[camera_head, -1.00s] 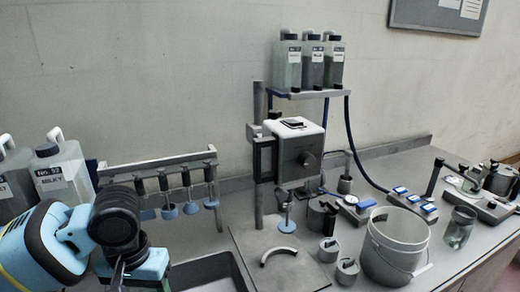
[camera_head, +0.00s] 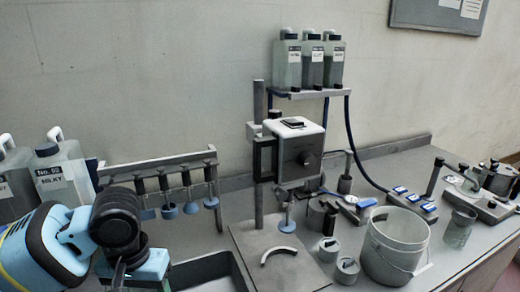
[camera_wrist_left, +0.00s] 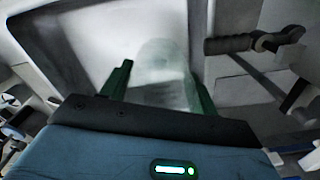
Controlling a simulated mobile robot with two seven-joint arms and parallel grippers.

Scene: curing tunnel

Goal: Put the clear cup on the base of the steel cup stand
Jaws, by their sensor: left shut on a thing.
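My left gripper (camera_head: 119,276) is at the bottom left of the head view, over the near left side of the bench. In the left wrist view its two green fingers (camera_wrist_left: 160,88) are on either side of a pale, see-through cup (camera_wrist_left: 158,62), and it is shut on this cup. The cup's outline is faint, and I cannot make it out in the head view. The steel stand with a white-topped head is right of the gripper; its flat base (camera_head: 295,272) carries a curved raised rib and looks free of any cup. My right gripper is not in view.
A rack with several hanging blue-tipped nozzles (camera_head: 168,209) stands behind the gripper. A sunken basin (camera_head: 205,270) lies between gripper and base. A bucket (camera_head: 396,245), small grey weights (camera_head: 329,249) and a clear jar (camera_head: 459,228) stand to the right.

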